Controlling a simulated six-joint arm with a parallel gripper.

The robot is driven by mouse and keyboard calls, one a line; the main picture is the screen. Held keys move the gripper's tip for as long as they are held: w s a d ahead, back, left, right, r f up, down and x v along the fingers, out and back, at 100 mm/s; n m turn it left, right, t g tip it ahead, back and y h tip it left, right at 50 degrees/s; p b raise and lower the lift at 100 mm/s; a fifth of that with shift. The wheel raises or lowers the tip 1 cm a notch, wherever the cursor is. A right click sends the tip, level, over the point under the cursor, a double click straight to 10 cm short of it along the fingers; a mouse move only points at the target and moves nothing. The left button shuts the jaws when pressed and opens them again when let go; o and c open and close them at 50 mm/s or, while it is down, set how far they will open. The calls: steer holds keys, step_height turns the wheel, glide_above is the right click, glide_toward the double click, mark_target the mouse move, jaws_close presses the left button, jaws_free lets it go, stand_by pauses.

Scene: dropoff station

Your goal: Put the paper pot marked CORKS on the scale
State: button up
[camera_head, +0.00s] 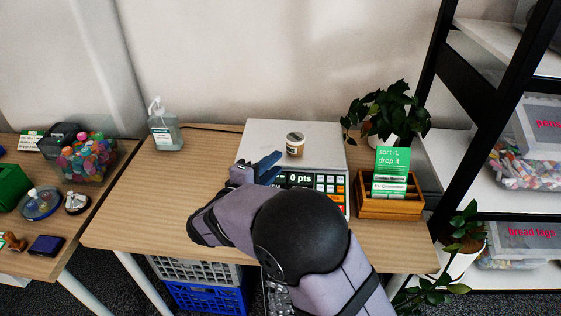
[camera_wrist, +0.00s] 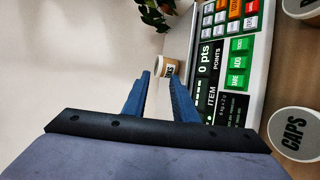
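A small paper pot (camera_head: 295,144) with a pale label stands upright on the scale's light top plate (camera_head: 263,130). In the wrist view the pot (camera_wrist: 167,67) shows just beyond my fingertips, and the end of its label seems to read "KS"; the rest is hidden. The scale's display (camera_head: 299,178) reads 0 pts. My gripper (camera_head: 268,166) is at the front left of the plate, to the left of the pot and apart from it. In the wrist view its two blue fingers (camera_wrist: 160,76) are parted with nothing between them.
A pot marked CAPS (camera_wrist: 297,133) and another pot (camera_wrist: 301,7) show beside the scale in the wrist view. A wooden card box (camera_head: 388,206) and a plant (camera_head: 390,112) stand right of the scale. A pump bottle (camera_head: 165,130) stands left.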

steer(key=s+d+f+m+g, duration=0.2)
steer(key=s+d+f+g, duration=0.15)
steer(key=d, duration=0.35)
steer(key=s+d+f+m+g+h, duration=0.1)
steer(key=s+d+f+m+g, duration=0.2)
steer(key=d, duration=0.4)
steer(key=s+d+f+m+g, duration=0.1)
steer(key=s+d+f+g, duration=0.1)
steer(key=s+d+g, duration=0.4)
steer(key=s+f+m+g+y, duration=0.1)
steer(key=s+f+m+y, duration=0.1)
steer(key=s+m+y, duration=0.2)
steer(key=s+d+f+m+g+y, duration=0.1)
steer(key=s+f+m+y, duration=0.2)
steer(key=s, duration=0.8)
steer(key=shift+d+m+y, duration=0.3)
steer(key=shift+m+y, duration=0.1)
steer(key=shift+m, duration=0.1)
